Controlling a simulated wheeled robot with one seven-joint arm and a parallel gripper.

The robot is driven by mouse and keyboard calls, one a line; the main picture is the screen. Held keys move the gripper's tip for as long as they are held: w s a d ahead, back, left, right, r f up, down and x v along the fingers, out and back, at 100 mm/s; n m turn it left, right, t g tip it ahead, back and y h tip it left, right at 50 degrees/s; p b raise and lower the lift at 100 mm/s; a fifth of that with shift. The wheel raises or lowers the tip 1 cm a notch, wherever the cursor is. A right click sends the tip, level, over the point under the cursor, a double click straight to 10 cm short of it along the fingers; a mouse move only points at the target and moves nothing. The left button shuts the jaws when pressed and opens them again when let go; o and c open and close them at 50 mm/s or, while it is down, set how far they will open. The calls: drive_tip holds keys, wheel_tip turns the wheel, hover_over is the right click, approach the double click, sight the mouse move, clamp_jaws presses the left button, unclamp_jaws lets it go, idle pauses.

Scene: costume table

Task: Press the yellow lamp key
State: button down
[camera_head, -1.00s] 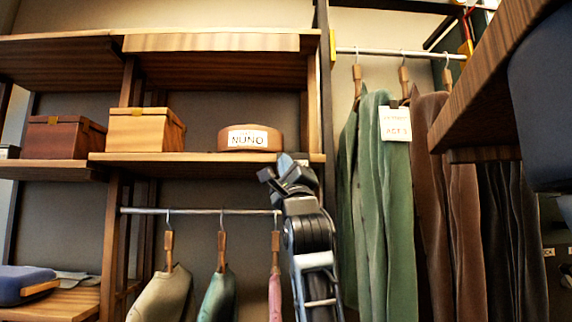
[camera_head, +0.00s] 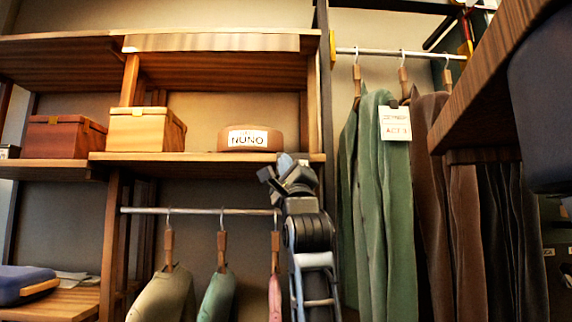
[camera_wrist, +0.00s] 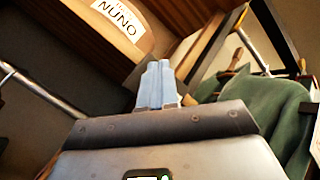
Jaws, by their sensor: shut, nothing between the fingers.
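A small yellow piece (camera_head: 333,48), which may be the yellow lamp key, sits on the dark upright post near the top, right of the upper shelf. My gripper (camera_head: 272,176) is raised in front of the shelf unit, below and left of that piece and apart from it in the picture. In the wrist view my gripper (camera_wrist: 158,68) has its two pale fingers together with nothing between them. The fingertips point towards the shelf and post.
A round box labelled NUNO (camera_head: 248,138) stands on the middle shelf just behind my gripper. Wooden boxes (camera_head: 145,129) stand further left. Green garments (camera_head: 385,200) hang at right, and a clothes rail (camera_head: 190,210) runs below the shelf. A wooden board (camera_head: 480,85) juts in at upper right.

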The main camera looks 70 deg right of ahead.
drive_tip(key=s+a, duration=0.2)
drive_tip(key=a, duration=0.3)
drive_tip(key=shift+s+a, duration=0.2)
drive_tip(key=shift+a, duration=0.05)
idle(0.3)
